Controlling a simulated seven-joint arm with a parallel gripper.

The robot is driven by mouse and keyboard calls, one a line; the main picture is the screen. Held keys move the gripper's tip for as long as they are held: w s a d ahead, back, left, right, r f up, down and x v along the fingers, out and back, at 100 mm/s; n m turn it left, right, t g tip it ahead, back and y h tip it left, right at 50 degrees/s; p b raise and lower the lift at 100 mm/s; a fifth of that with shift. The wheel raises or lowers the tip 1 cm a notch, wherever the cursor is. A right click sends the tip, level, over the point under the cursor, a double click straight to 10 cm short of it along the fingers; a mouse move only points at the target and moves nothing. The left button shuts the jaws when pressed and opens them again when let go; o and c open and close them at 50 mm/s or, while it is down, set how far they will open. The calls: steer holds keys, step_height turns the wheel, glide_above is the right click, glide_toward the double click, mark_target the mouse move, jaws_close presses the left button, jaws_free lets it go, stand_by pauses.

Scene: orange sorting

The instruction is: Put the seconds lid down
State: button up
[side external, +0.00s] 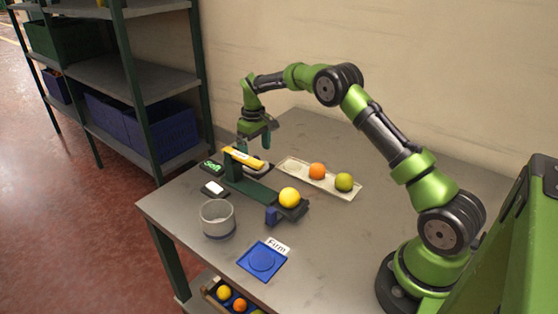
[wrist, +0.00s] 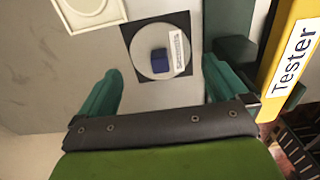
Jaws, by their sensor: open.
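The seconds lid (wrist: 148,68) is a pale round disc with a blue block grip and a white label that reads as "Seconds". It lies flat over a dark square (wrist: 133,33) in the wrist view. My gripper (wrist: 163,72) is open, with one finger to each side of the lid and apart from it. Nothing is between the fingers. In the side external view my gripper (side external: 256,140) hangs pointing down behind the yellow tester bar (side external: 243,158); the lid is mostly hidden there. Whether a container lies under the lid cannot be told.
The tester stands close beside my gripper. A yellow fruit (side external: 289,198) rests at its near end. A pale tray (side external: 294,167) holds an orange and a green fruit. A grey cup (side external: 217,222) and a blue square labelled "Firm" (side external: 256,270) are nearer. The table's right part is clear.

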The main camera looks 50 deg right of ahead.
step_height(320, 180, up, 9)
step_height(320, 180, up, 9)
steer(key=t, duration=0.2)
glide_above(256, 157)
steer(key=s+a, duration=0.5)
steer(key=a, duration=0.1)
steer(key=s+a+r+m+t, duration=0.1)
steer(key=s+a+r, duration=0.3)
steer(key=s+r, duration=0.15)
steer(key=s+a+f+m+t+y, duration=0.1)
steer(key=s+a+t, duration=0.1)
steer(key=s, duration=0.8)
steer(key=s+a+f+m+t+y, duration=0.1)
steer(key=s+a, duration=0.4)
steer(key=s, duration=0.6)
steer(key=shift+a+f+m+t, duration=0.3)
steer(key=shift+f+m+t, duration=0.25)
steer(key=shift+f, duration=0.2)
